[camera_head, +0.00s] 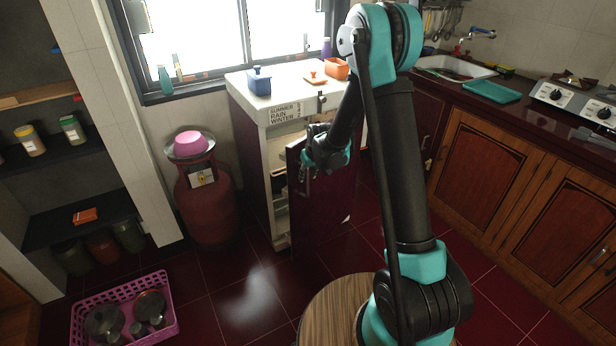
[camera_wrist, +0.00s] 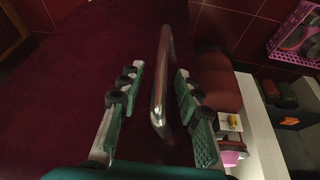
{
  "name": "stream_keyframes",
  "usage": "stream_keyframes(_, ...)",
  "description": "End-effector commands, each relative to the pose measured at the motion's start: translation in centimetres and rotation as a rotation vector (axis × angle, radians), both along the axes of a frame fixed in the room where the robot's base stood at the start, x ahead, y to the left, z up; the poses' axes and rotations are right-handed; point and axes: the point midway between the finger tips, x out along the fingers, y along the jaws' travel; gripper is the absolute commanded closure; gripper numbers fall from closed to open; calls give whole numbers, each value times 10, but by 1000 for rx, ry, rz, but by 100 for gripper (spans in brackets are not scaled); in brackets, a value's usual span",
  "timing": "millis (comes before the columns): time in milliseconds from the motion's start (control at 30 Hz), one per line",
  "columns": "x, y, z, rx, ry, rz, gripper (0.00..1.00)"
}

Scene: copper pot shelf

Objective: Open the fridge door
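The fridge (camera_head: 252,108) stands under the window in the head view, with a white top and lettering on its front edge. Its dark red door (camera_head: 325,205) is partly open and swung outward, with a strip of the lit interior (camera_head: 280,185) showing on the left. My gripper (camera_head: 309,168) is at the door's outer face near its left edge. In the wrist view, the metal door handle (camera_wrist: 162,75) lies between the two fingers of my gripper (camera_wrist: 158,70). The fingers are apart, with gaps visible on both sides of the handle.
A red gas cylinder (camera_head: 207,205) stands left of the fridge. A pink crate (camera_head: 172,325) of pots is on the floor at lower left. A round wooden stool (camera_head: 325,305) is in front. Wooden cabinets (camera_head: 495,175) line the right. The red floor between is clear.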

Motion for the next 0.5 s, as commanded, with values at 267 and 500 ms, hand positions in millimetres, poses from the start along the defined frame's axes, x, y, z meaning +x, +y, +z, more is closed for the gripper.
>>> stream_keyframes(267,-15,-8,38,0,0,0,66)
stream_keyframes(500,-28,-14,74,0,0,-1,66)
